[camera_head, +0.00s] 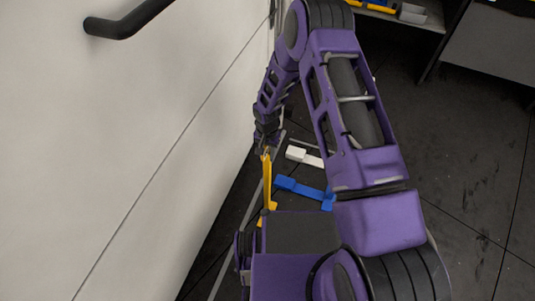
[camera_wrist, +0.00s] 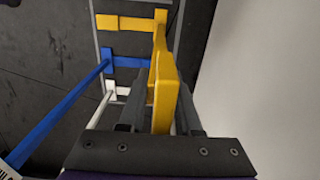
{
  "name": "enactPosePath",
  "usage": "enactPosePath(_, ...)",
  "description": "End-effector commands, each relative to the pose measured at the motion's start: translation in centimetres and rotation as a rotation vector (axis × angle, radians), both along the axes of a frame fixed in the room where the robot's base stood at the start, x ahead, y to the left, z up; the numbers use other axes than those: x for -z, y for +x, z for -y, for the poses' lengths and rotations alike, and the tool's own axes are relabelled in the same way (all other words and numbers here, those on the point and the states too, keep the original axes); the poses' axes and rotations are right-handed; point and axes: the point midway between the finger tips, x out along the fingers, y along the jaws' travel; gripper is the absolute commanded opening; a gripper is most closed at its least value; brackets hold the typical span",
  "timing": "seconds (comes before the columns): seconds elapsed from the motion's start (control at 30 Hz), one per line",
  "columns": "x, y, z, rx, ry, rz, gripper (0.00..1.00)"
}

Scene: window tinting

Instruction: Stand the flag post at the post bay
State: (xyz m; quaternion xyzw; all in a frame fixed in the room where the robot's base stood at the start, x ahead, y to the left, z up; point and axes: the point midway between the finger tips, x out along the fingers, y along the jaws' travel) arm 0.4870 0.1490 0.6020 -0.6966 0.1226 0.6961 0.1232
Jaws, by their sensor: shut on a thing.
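The yellow flag post (camera_head: 267,182) is held upright or nearly so by my gripper (camera_head: 266,146), close beside a large white panel. In the wrist view the yellow post (camera_wrist: 163,95) runs between the two dark fingers of my gripper (camera_wrist: 160,85), which are shut on it. A yellow crosspiece (camera_wrist: 123,22) shows at its far, low end. I cannot tell whether it touches the floor. Grey lines (camera_wrist: 97,45) on the dark floor run around the low ends; I cannot tell for sure whether they mark the post bay.
A blue piece (camera_head: 300,188) and a white piece (camera_head: 304,156) are low down, right of the yellow post. A long blue bar (camera_wrist: 55,122) rises close to my gripper's left. The white panel (camera_head: 130,140) with a black handle (camera_head: 125,25) bounds the left. Open floor (camera_head: 460,170) lies right.

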Motion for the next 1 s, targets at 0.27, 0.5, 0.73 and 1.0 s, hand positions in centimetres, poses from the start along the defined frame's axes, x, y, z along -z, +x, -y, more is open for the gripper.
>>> enactPosePath(0.27, 0.3, 0.0, 0.0, 0.0, -0.001, -0.001, 0.58)
enactPosePath(0.5, 0.3, 0.0, 0.0, 0.0, -0.001, -0.001, 0.62)
enactPosePath(0.73, -0.8, 0.1, 0.0, 0.0, 0.0, 0.001, 0.62)
enactPosePath(1.0, -6.6, 0.1, 0.0, -0.001, 0.0, 0.003, 0.62)
